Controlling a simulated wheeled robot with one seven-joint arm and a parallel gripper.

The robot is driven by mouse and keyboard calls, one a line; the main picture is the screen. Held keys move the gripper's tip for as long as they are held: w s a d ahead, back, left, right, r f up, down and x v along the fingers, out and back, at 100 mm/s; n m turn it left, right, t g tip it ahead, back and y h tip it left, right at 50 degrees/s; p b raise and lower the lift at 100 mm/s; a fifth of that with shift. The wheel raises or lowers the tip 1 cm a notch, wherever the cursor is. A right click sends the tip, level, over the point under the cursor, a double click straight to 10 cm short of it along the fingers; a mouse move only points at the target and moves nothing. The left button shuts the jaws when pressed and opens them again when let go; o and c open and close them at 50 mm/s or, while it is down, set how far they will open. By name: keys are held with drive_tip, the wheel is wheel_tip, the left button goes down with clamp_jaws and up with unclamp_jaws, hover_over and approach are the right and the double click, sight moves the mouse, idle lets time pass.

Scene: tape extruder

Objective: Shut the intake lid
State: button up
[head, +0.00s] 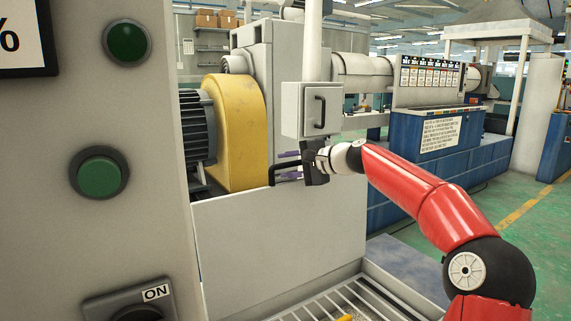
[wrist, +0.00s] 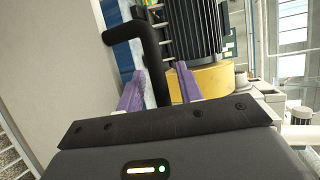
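The intake lid (head: 280,240) appears to be the large grey panel standing upright behind the metal grate, so it looks open. In the wrist view, a grey panel (wrist: 50,60) fills the left side. A black bar handle (head: 284,168) sits at the lid's upper edge; it also shows in the wrist view (wrist: 151,45). My gripper (head: 289,164) is at this handle, reaching in from the right. Its purple fingers (wrist: 160,68) are apart, with part of the handle between them. A gap shows beside the handle; I cannot tell whether either finger touches it.
The metal grate (head: 345,304) lies in front of the panel. A grey box (head: 312,109) with its own black handle hangs just above my gripper. A yellow guard (head: 237,125) and dark motor (head: 197,127) stand behind. A control cabinet with green buttons (head: 99,177) fills the left.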

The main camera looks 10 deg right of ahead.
drive_tip(key=shift+w+a+f, duration=0.2)
drive_tip(key=shift+w+a, duration=0.2)
drive_tip(key=shift+c, duration=0.2)
clamp_jaws()
